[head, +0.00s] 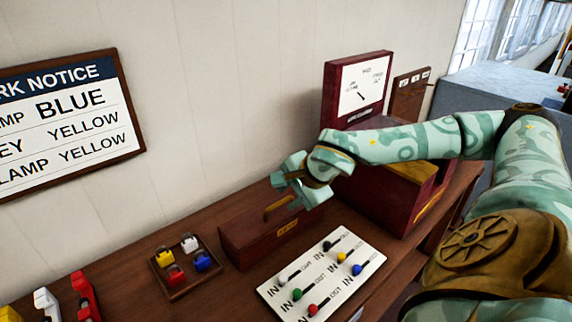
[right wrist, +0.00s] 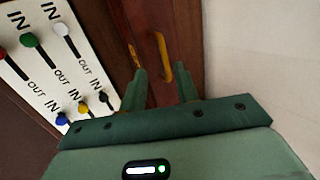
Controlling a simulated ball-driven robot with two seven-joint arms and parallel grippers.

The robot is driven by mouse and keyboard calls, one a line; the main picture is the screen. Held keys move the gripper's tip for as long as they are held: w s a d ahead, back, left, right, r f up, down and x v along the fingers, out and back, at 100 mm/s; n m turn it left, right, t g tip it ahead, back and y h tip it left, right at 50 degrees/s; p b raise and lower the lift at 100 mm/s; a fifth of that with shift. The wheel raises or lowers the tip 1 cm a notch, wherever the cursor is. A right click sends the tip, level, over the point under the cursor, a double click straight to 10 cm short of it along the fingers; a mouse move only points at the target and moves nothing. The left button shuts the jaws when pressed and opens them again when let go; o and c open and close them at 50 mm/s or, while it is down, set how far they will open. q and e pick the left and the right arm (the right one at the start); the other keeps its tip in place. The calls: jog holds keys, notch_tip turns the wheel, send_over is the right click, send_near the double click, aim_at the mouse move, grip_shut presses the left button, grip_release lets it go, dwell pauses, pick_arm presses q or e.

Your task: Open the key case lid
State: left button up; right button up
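The key case (head: 245,245) is a dark red-brown wooden box with a yellow handle (head: 277,208) on its lid and a small yellow plate on its front. It stands on the brown bench, and its lid looks shut. My right gripper (head: 284,192) is just above the handle. In the right wrist view the fingers (right wrist: 162,78) are apart, with the yellow handle (right wrist: 163,55) showing ahead of the gap between them. Whether they touch it I cannot tell. My left gripper is not in view.
A white panel (head: 335,262) with several coloured IN/OUT levers lies right of the case. A tray (head: 172,291) of coloured clamps lies left. A dark red cabinet with a dial (head: 360,85) stands behind my right arm. A notice board (head: 70,125) hangs on the wall.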

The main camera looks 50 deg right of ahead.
aim_at(280, 204)
jog(key=shift+h, duration=0.3)
jog(key=w+d+f+b, duration=0.1)
jog(key=w+f, duration=0.1)
jog(key=f, duration=0.1)
jog(key=shift+w+d+b, duration=0.15)
jog(key=shift+d+b, duration=0.2)
jog(key=shift+b, duration=0.05)
jog(key=shift+b+x, duration=1.6)
jog(key=shift+x, duration=1.15)
jog(key=shift+r, duration=0.1)
jog(key=shift+a+f, duration=0.1)
jog(key=shift+f, duration=0.15)
jog(key=shift+c, duration=0.4)
